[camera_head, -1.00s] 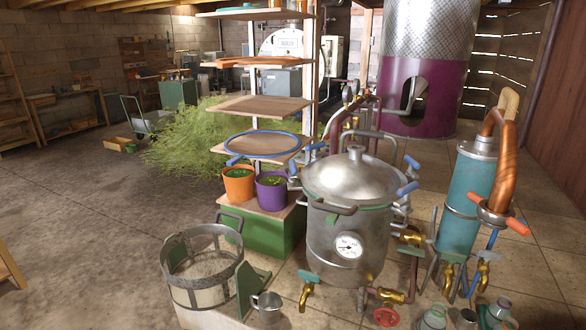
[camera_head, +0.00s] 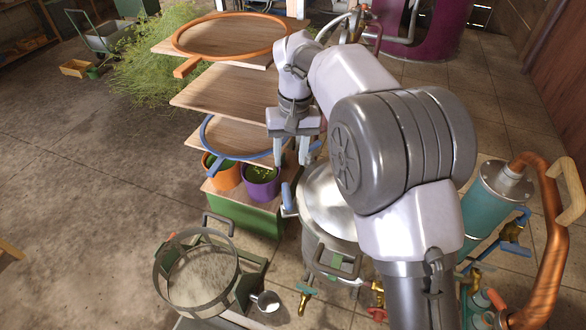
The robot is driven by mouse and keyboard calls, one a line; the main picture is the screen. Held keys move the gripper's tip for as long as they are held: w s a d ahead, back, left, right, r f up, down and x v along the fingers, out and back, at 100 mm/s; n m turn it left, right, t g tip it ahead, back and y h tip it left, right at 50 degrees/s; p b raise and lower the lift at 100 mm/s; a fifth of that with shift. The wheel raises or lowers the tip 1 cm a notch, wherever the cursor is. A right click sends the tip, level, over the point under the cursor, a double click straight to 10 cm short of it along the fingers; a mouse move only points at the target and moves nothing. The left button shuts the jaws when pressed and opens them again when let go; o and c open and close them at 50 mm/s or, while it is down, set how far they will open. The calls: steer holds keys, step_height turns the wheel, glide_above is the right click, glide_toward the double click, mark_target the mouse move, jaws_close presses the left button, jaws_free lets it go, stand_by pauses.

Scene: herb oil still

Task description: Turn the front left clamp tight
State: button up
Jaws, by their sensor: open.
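The metal still pot (camera_head: 322,205) stands below my arm, its domed lid partly hidden behind the arm. A clamp with a blue handle (camera_head: 287,197) sits at the left side of the lid's rim. Its handle stands roughly upright. My gripper (camera_head: 292,160) is open and empty, pointing down. It is above the blue-handled clamp in the picture and looks apart from it. The right side of the pot and any clamps there are hidden by my arm.
A wooden shelf stand (camera_head: 215,92) with a blue hoop (camera_head: 205,140) and an orange hoop (camera_head: 180,45) is close left of my gripper. Orange (camera_head: 225,176) and purple (camera_head: 262,188) pots stand below. A mesh basket (camera_head: 160,285) is at the front left. A teal cylinder (camera_head: 490,205) stands right.

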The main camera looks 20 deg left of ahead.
mark_target(288, 194)
steer(key=f, duration=0.5)
steer(key=f+b, duration=0.1)
steer(key=f, duration=0.3)
steer(key=s+f+b, duration=0.1)
steer(key=f, duration=0.4)
steer(key=shift+a+f, duration=0.3)
steer(key=shift+f, duration=0.05)
steer(key=shift+w+a+f, duration=0.1)
steer(key=shift+w+f, duration=0.05)
steer(key=shift+f, duration=0.3)
jaws_close()
